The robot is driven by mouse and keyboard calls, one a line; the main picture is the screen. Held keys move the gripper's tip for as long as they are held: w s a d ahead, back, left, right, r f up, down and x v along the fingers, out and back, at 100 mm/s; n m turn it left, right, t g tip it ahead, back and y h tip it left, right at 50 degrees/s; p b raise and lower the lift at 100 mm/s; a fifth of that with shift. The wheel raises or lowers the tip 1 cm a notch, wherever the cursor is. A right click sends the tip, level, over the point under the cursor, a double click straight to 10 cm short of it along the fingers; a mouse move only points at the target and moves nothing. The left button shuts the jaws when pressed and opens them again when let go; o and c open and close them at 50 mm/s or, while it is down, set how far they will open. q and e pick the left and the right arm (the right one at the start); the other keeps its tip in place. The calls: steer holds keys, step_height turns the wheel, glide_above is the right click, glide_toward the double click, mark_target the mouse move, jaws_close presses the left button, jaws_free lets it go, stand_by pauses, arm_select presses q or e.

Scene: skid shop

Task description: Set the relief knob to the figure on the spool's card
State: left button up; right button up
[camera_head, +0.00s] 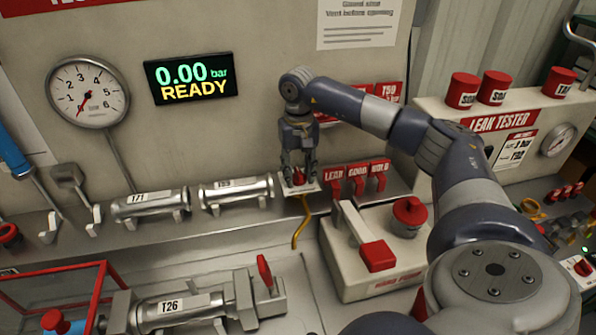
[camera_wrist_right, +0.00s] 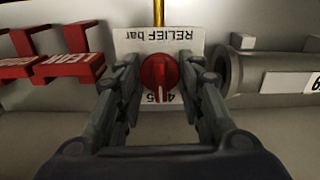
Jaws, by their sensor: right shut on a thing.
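The red relief knob (camera_wrist_right: 160,72) sits on a white plate (camera_wrist_right: 186,48) lettered "RELIEF bar", upside down in the right wrist view. My right gripper (camera_wrist_right: 160,80) is shut on the knob, with a finger on each side. The knob's white pointer line points down in that view, near the figures 4 and 5; its exact setting is unclear. In the head view my right gripper (camera_head: 299,182) reaches down over the knob (camera_head: 299,176). A metal spool labelled T26 (camera_head: 178,307) lies in the fixture at lower left. My left gripper is out of view.
Spools T71 (camera_head: 150,202) and another (camera_head: 236,190) rest on the shelf. The display (camera_head: 192,79) reads 0.00 bar READY; the gauge (camera_head: 88,92) needle is near 0. Red tags (camera_head: 357,178) and a hand pump (camera_head: 370,262) stand close to my right gripper.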

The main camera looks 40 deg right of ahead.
mark_target(299, 172)
steer(key=shift+d+r+n, duration=0.1)
steer(key=shift+r+n, duration=0.05)
steer(key=shift+n, duration=0.15)
steer(key=shift+o, duration=1.4)
steer(key=shift+r+p, duration=2.85)
steer(key=shift+r, duration=0.85)
steer(key=shift+s+f, duration=0.1)
steer(key=shift+f, duration=0.05)
